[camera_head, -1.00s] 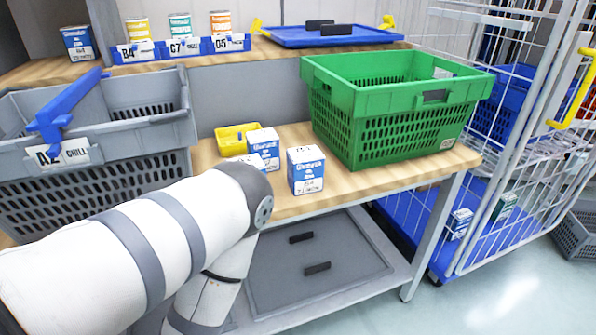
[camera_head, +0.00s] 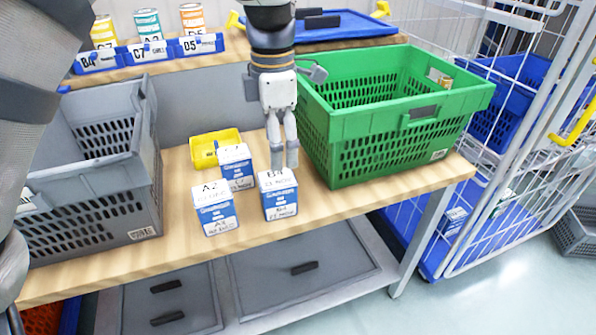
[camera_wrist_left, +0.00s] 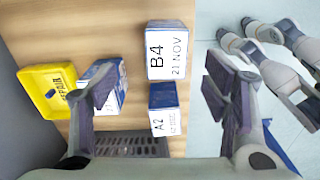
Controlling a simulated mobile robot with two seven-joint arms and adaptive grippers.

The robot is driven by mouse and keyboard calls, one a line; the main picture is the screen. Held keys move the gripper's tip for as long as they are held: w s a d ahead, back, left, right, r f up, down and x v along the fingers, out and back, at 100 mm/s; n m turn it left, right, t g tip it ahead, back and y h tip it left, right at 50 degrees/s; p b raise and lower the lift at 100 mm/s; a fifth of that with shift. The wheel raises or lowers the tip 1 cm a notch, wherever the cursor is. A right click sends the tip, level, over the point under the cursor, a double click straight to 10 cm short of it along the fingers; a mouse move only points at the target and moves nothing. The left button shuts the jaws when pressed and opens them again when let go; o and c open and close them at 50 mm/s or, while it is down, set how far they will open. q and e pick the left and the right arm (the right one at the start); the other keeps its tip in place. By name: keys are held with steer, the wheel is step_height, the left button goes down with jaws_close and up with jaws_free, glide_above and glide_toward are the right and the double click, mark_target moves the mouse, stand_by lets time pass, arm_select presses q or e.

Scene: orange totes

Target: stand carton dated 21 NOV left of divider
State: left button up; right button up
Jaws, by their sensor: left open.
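The carton marked B4, 21 NOV (camera_head: 279,204) stands upright on the wooden table, left of the green tote (camera_head: 385,145). Its labelled top faces the left wrist view (camera_wrist_left: 168,52). The A2 carton (camera_head: 216,217) stands to its left, and a third carton (camera_head: 236,170) stands behind them. My left gripper (camera_head: 283,165) points down just behind and above the 21 NOV carton. Its open fingers (camera_wrist_left: 162,105) show empty in the left wrist view. What looks like my right gripper (camera_wrist_left: 270,55) hangs over the floor there; its jaw state is unclear. I cannot make out a divider.
A grey tote (camera_head: 110,180) stands at the table's left. A yellow bin (camera_head: 203,150) sits behind the cartons. Cans stand on the back shelf beside a blue tray (camera_head: 335,33). A wire cage (camera_head: 500,200) stands right of the table. Bare wood lies in front.

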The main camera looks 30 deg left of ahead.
mark_target(278, 193)
arm_select(q)
steer(key=f, duration=0.8)
steer(key=s+f, duration=0.1)
steer(key=f, duration=0.2)
steer(key=shift+s+d+f+b, duration=0.1)
steer(key=shift+f+b, duration=0.25)
steer(key=shift+f, duration=0.05)
steer(key=shift+r, duration=0.1)
steer(key=c, duration=1.6)
